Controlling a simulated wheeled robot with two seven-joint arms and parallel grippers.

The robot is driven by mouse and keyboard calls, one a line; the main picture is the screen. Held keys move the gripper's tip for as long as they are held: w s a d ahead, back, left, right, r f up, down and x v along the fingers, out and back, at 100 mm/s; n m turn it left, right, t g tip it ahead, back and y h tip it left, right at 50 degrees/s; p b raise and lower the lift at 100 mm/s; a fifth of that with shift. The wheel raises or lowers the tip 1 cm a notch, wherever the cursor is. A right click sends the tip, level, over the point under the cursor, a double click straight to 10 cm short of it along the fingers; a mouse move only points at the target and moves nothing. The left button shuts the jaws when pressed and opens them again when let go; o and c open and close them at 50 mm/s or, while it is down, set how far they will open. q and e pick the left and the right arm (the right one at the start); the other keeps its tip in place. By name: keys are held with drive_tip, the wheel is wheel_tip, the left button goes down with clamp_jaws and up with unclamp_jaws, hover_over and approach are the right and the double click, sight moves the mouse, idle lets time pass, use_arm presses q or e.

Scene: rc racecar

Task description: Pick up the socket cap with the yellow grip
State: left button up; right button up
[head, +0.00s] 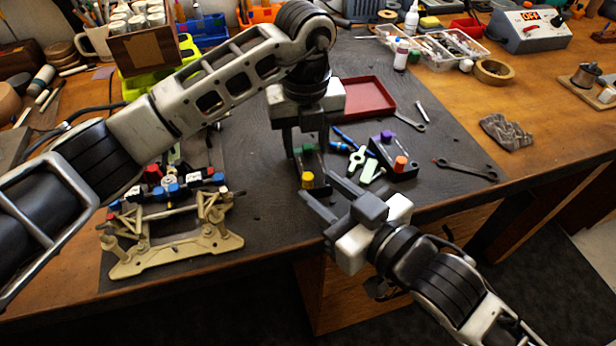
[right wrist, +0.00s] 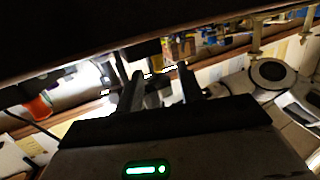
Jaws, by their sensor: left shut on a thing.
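The socket cap with the yellow grip (head: 307,180) sits at the near end of a small dark holder block (head: 313,162). A green grip (head: 308,147) shows at its far end, partly hidden by my left gripper. My left gripper (head: 307,155) points down and is shut on the holder block. My right gripper (head: 317,185) is open, its fingers apart and pointing toward the yellow grip from the near right, with nothing visibly held. In the right wrist view its two fingers (right wrist: 160,82) also stand apart; the yellow grip cannot be made out there.
A second dark holder (head: 398,165) with purple and orange grips stands to the right, beside loose green and blue tools. Wrenches (head: 466,169) and a red tray (head: 366,96) lie beyond. A beige car chassis (head: 175,245) stands at left. The table's front edge is close to my right gripper.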

sight(312, 182)
drive_tip(key=x, duration=0.4)
drive_tip(key=shift+w+a+f, duration=0.1)
drive_tip(key=shift+w+a, duration=0.05)
drive_tip(key=shift+w, duration=0.1)
clamp_jaws()
wheel_tip(312, 182, up, 10)
drive_tip(key=shift+r, duration=0.1)
idle(0.3)
use_arm(q)
drive_tip(key=o, duration=1.2)
